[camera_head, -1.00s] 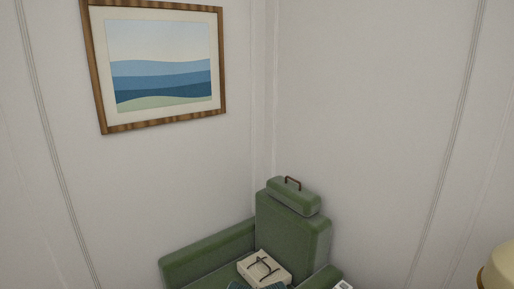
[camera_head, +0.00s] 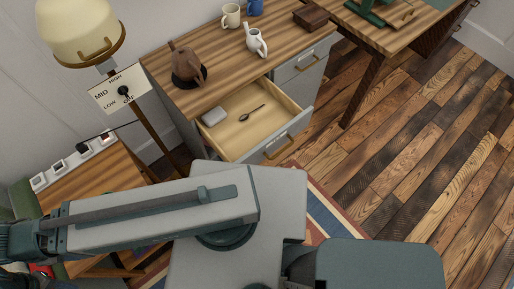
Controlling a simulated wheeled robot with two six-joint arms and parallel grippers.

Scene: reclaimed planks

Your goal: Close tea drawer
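The tea drawer (camera_head: 230,141) is pulled open from the grey cabinet with a wooden top (camera_head: 217,95). It has a grey front with a brass handle (camera_head: 279,147). Inside lie a small grey tin (camera_head: 215,115) and a dark spoon (camera_head: 252,113). My arm links cross the lower part of the view, in front of the cabinet. Neither gripper's fingertips can be made out.
A closed drawer (camera_head: 300,66) is beside the open one. A lamp (camera_head: 78,30) stands left. Plank floor (camera_head: 420,150) is clear at right.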

